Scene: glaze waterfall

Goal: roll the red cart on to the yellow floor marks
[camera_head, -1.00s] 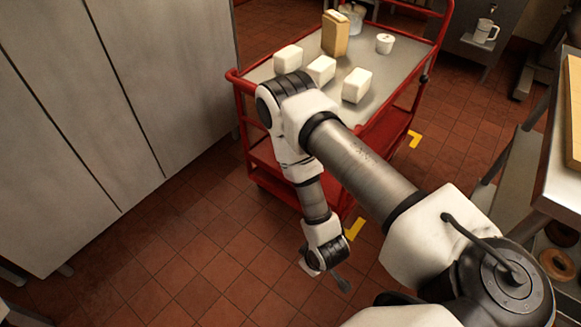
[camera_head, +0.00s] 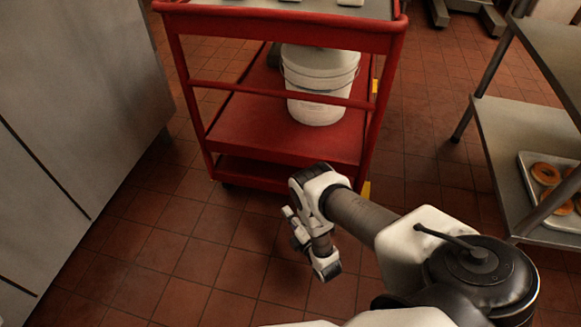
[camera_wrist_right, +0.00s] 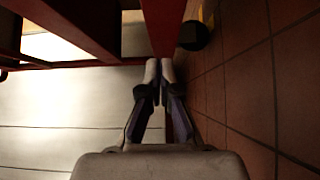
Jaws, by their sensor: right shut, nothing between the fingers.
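The red cart (camera_head: 285,130) stands ahead of me, with its near end facing me and its top cut off by the upper edge of the head view. Yellow floor marks show at its right side, one farther back (camera_head: 374,86) and one near the front right corner (camera_head: 366,190). My right gripper (camera_head: 289,212) is low in front of the cart. In the right wrist view its fingertips (camera_wrist_right: 159,70) are together and empty, close to a red cart post (camera_wrist_right: 163,25); contact cannot be told. My left gripper is not in view.
A white bucket (camera_head: 318,85) stands on the cart's shelf. Grey cabinets (camera_head: 75,110) line the left. A metal shelf table (camera_head: 525,150) with a tray of ring-shaped food stands at the right. Tiled floor is open between cart and table.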

